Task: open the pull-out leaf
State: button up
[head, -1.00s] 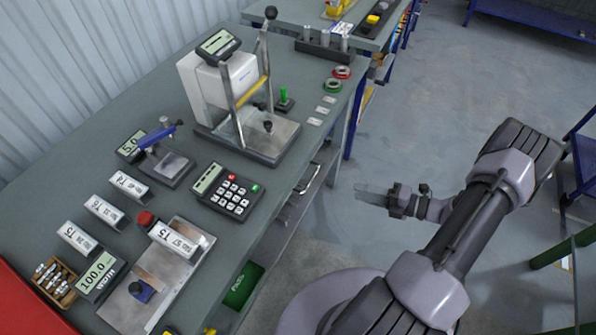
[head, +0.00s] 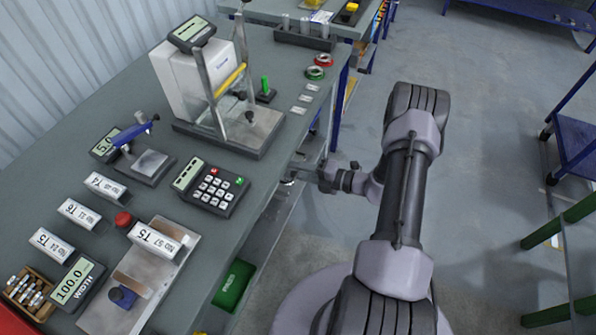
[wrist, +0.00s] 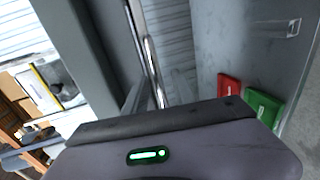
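The pull-out leaf's front (wrist: 112,35) is a grey panel under the workbench edge. Its long metal bar handle (wrist: 149,60) runs up and down the wrist view. In the head view my gripper (head: 300,175) has its tips at the table's front edge, by the handle, where they are hard to make out. In the wrist view my gripper (wrist: 158,92) is open, with one finger on each side of the bar's lower part. I cannot tell whether the fingers touch it. The leaf appears pushed in under the tabletop.
The workbench (head: 85,150) carries a press stand (head: 225,100), a keypad (head: 210,188) and several labelled blocks. A green bin (head: 234,285) sits below the front edge; a red bin (wrist: 229,87) shows beside it in the wrist view. The floor (head: 470,130) behind my arm is open.

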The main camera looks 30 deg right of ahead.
grip_shut()
dwell(1.4)
